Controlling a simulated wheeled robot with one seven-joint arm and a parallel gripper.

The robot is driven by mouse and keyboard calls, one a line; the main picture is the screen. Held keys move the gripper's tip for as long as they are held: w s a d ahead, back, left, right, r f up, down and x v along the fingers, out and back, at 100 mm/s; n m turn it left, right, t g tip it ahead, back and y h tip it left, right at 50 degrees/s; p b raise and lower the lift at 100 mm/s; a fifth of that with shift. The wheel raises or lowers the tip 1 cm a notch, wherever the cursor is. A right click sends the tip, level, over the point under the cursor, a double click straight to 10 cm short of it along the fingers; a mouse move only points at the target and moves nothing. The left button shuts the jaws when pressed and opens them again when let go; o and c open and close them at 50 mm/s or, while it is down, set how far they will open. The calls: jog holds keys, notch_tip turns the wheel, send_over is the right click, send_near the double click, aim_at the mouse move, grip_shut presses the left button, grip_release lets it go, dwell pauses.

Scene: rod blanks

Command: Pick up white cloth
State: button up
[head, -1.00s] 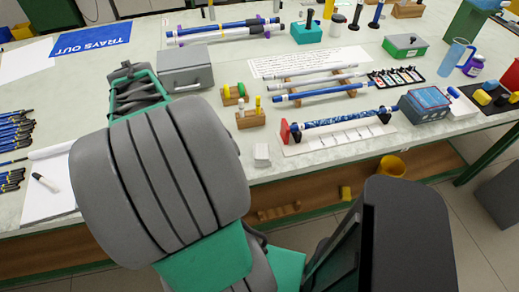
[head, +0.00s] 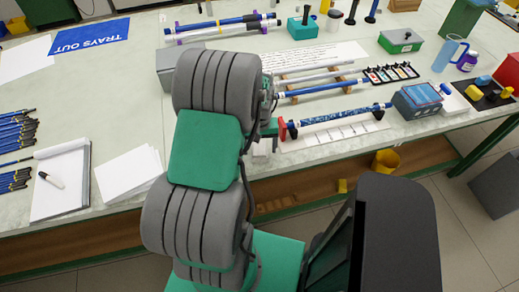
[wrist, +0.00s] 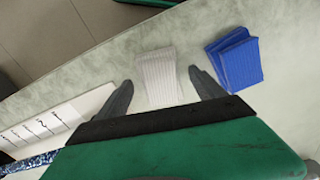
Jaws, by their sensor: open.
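The white cloth (wrist: 160,79) is a small, ribbed, folded piece lying flat on the bench, in the middle of the wrist view. My gripper (wrist: 161,77) is open, with one finger on each side of the cloth in that view. Clear bench shows between each finger and the cloth, and nothing is held. I cannot tell how high the fingertips are above the bench.
A folded blue cloth (wrist: 236,60) lies close to the right finger in the wrist view. A white marked board (wrist: 52,122) with a blue patterned rod (wrist: 28,164) lies to the left. The bench's front edge is near. Loose paper (head: 128,174) lies left of my arm.

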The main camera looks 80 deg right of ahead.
aim_at(261, 147)
jog(key=c, duration=1.5)
jog(key=shift+o, duration=0.2)
jog(key=shift+r, duration=0.1)
jog(key=shift+r, duration=0.2)
notch_tip(261, 147, up, 3)
jog(key=shift+s+d+f+b, duration=0.1)
jog(key=shift+s+b, duration=0.05)
jog(key=shift+b, duration=0.6)
jog(key=s+d+r+b, duration=0.2)
jog(key=s+r, duration=0.7)
jog(key=s, duration=0.4)
jog(key=shift+s+d+r+b, duration=0.25)
jog(key=shift+r+b, duration=0.05)
jog(key=shift+r, duration=0.05)
